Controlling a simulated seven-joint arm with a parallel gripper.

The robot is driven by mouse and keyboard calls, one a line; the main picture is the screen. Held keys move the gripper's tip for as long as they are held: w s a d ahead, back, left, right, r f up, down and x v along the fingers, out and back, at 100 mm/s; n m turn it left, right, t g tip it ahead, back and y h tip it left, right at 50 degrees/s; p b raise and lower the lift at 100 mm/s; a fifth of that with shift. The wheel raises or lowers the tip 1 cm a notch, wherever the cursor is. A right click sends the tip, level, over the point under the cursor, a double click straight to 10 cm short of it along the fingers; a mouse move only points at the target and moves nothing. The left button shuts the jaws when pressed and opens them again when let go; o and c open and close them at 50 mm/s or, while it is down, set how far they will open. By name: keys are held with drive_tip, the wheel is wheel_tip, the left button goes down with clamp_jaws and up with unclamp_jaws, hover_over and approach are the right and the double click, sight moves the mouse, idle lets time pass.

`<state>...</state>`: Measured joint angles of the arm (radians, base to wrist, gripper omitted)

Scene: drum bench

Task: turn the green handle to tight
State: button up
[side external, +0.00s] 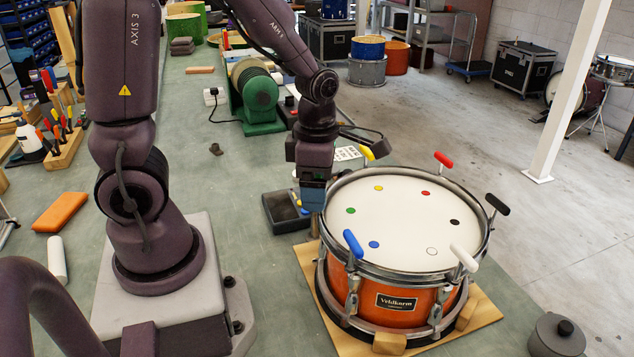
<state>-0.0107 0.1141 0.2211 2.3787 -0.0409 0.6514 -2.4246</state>
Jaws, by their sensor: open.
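The orange drum (400,298) stands on a wooden board, with a white head and coloured dots. A green dot (351,210) marks the head's left side. No green handle shows; the spot at the rim beside that dot is covered by my gripper (313,205). My gripper points down at the drum's left rim and is open. Whether its fingers stand around the green handle or touch it cannot be seen. The other handles show: blue (353,244), yellow (367,153), red (444,159), black (497,204) and white (464,257).
A dark tray (284,212) lies just left of my gripper. A green machine (256,95) stands behind it on the bench. A grey lidded pot (557,336) is at the front right. The bench left of the drum (262,275) is clear.

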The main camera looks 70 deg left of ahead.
drive_tip(key=c, duration=0.9)
drive_tip(key=shift+m, duration=0.3)
